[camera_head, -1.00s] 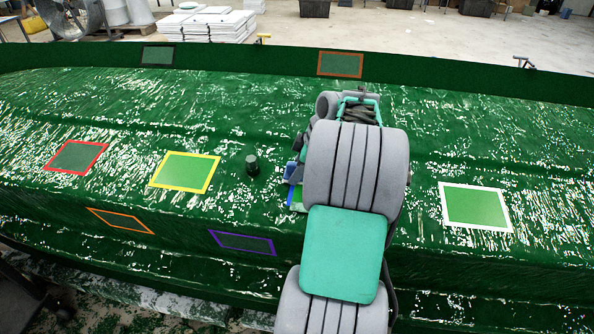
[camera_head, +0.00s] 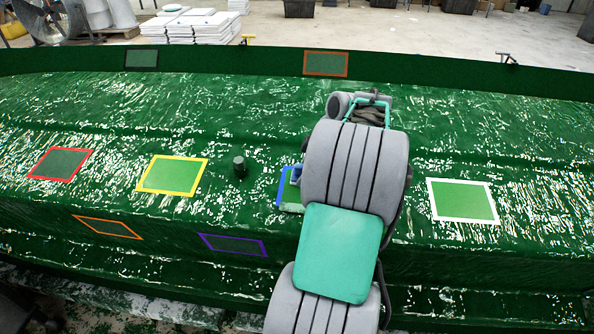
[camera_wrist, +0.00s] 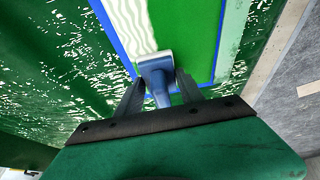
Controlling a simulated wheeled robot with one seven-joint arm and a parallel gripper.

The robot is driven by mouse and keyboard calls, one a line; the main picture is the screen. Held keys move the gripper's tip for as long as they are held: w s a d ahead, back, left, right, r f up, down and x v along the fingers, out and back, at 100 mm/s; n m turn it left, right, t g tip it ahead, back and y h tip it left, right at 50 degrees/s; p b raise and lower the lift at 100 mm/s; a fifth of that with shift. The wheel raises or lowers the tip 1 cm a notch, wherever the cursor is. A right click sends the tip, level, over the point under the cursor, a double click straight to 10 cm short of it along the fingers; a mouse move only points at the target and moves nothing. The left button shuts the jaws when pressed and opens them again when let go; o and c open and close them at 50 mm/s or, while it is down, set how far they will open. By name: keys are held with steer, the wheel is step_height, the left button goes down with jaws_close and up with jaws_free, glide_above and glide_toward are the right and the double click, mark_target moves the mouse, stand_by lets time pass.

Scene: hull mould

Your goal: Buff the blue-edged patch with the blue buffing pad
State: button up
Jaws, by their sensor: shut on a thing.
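The blue-edged patch (camera_head: 283,187) lies on the green hull, mostly hidden behind my arm in the head view. In the wrist view the patch (camera_wrist: 188,30) is bright green inside its blue border, with a pale wavy-streaked band along its left part. My gripper (camera_wrist: 158,93) is shut on the handle of the blue buffing pad (camera_wrist: 155,64). The pad's head is over the patch, at the near end of the pale band. I cannot tell whether it touches the surface. In the head view my gripper is hidden by the arm.
Other framed patches sit on the hull: yellow (camera_head: 172,175), red (camera_head: 60,163), white (camera_head: 462,201), purple (camera_head: 233,245) and several more. A small dark green knob (camera_head: 239,166) stands up from the hull left of my arm. White stacked sheets (camera_head: 187,28) lie behind it.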

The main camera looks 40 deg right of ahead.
steer(key=shift+s+d+p, duration=0.15)
steer(key=shift+s+d, duration=0.95)
steer(key=shift+s, duration=0.35)
steer(key=shift+s+d+p, duration=0.15)
steer(key=shift+s+d, duration=1)
steer(key=shift+s, duration=0.3)
steer(key=shift+s+d+p, duration=0.15)
steer(key=shift+s+d, duration=0.95)
steer(key=shift+s, duration=0.35)
step_height(320, 180, up, 7)
steer(key=p, duration=0.5)
steer(key=shift+s+a, duration=0.25)
steer(key=shift+a, duration=0.2)
